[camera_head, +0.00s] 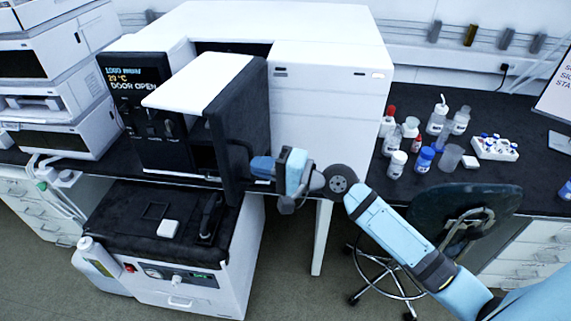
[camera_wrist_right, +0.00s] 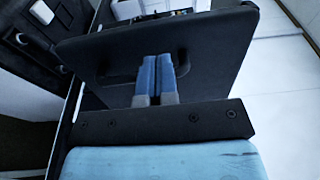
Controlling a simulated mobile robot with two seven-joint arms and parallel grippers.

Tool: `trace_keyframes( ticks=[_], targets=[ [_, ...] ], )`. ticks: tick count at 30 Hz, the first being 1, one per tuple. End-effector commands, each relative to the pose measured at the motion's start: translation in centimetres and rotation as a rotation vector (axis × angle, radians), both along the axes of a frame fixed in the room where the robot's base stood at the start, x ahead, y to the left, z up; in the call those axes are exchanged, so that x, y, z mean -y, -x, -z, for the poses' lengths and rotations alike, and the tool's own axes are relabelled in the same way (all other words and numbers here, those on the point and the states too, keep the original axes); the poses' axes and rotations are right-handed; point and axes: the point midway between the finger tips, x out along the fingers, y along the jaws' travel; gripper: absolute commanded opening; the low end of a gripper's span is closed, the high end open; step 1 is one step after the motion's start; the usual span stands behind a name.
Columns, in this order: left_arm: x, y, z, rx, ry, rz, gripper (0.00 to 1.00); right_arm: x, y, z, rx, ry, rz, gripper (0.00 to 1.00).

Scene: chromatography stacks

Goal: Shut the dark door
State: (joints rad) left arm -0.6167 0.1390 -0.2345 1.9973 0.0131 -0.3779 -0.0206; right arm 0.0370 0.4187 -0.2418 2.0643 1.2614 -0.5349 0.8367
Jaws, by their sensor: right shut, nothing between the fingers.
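The dark door (camera_head: 240,110) stands open, jutting out from the front of the white instrument (camera_head: 325,100). The instrument's display (camera_head: 135,83) reads "DOOR OPEN". My right gripper (camera_head: 255,166) is at the right-hand face of the door, low down. In the right wrist view the door (camera_wrist_right: 215,55) fills the upper middle, with a dark handle (camera_wrist_right: 107,80) on its face. My right gripper (camera_wrist_right: 158,62) is shut and empty, its blue fingers together over the middle of the handle. Whether they touch door or handle I cannot tell. My left gripper is not in view.
A lower cabinet with a dark top (camera_head: 110,215) stands below the door, carrying a small white item (camera_head: 168,228). Stacked white modules (camera_head: 75,90) stand at left. Bottles (camera_head: 437,118) and a vial rack (camera_head: 494,147) are on the right bench. A chair (camera_head: 465,215) stands in front of it.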

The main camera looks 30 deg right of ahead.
Motion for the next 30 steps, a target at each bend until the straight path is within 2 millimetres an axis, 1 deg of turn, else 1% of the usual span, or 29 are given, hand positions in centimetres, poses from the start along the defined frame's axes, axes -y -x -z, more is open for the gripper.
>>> trace_keyframes(
  ticks=[1,3,9,13,25,30],
  targets=[
    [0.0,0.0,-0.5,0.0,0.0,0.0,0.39,-0.8,-0.7,-0.3,0.001,-0.002,-0.001,0.0],
    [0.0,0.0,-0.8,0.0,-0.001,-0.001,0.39,-1.6,-1.6,-0.3,0.001,-0.002,0.0,0.0],
    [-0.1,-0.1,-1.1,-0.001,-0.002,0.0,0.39,-3.2,-3.0,-0.1,0.001,-0.001,0.0,0.0],
    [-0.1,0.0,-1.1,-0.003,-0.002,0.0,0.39,-3.5,-3.3,0.0,0.0,0.0,0.0,0.0],
    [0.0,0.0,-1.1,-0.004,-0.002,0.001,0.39,-3.6,-3.4,0.0,0.0,0.001,0.001,0.0],
    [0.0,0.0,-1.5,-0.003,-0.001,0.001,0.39,-4.3,-3.7,-0.1,0.0,0.0,0.006,0.0]
  ],
)
